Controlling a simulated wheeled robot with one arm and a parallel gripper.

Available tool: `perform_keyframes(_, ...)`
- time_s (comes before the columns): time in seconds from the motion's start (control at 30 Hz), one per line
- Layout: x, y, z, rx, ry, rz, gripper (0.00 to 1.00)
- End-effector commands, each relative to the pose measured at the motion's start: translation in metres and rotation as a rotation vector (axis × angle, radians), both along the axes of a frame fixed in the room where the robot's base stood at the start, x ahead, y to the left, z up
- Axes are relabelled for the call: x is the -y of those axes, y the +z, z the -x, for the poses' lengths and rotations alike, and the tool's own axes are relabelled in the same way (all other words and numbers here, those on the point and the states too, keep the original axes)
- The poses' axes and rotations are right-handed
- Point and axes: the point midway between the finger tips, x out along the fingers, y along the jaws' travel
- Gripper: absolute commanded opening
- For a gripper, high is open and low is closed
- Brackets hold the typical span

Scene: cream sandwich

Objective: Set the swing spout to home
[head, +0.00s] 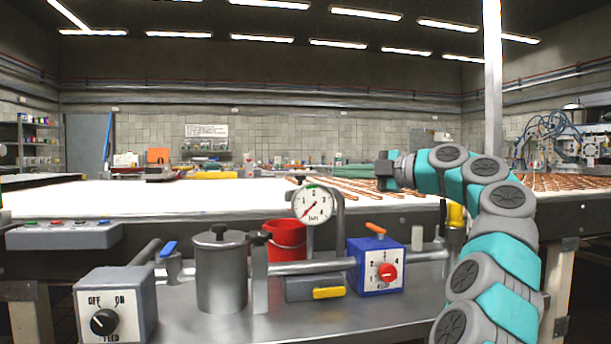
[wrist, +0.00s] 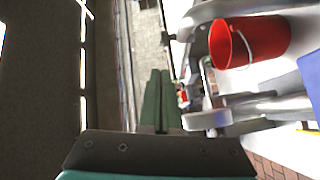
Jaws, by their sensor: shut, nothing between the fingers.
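A grey bent pipe (head: 339,215), which looks like the swing spout, rises behind the dial gauge (head: 312,205) on the steel bench. Its lower part is partly hidden, and I cannot tell its home mark. In the wrist view a grey pipe with a rounded end (wrist: 207,120) lies right of my fingers; I cannot tell if it is the same pipe. My gripper (head: 382,170) is up and to the right of the gauge, apart from the bench fittings. Its dark green fingers (wrist: 160,100) are shut together and empty.
A red bucket (head: 287,240) stands behind the pipework; it also shows in the wrist view (wrist: 250,40). A lidded steel pot (head: 221,275), a blue dial box (head: 376,266) and a feed switch box (head: 116,308) crowd the bench. A white belt (head: 150,198) runs behind.

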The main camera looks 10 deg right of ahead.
Motion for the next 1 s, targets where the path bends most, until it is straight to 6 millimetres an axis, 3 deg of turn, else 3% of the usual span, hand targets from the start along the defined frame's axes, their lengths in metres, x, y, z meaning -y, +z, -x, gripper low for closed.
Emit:
perform_keyframes(0.33, -0.008, -0.005, -0.005, 0.048, 0.02, 0.065, 0.0)
perform_keyframes(0.8, -0.062, -0.008, -0.056, 0.043, 0.02, 0.063, 0.0)
perform_keyframes(1.0, -0.072, -0.009, -0.066, 0.046, 0.017, 0.061, 0.0)
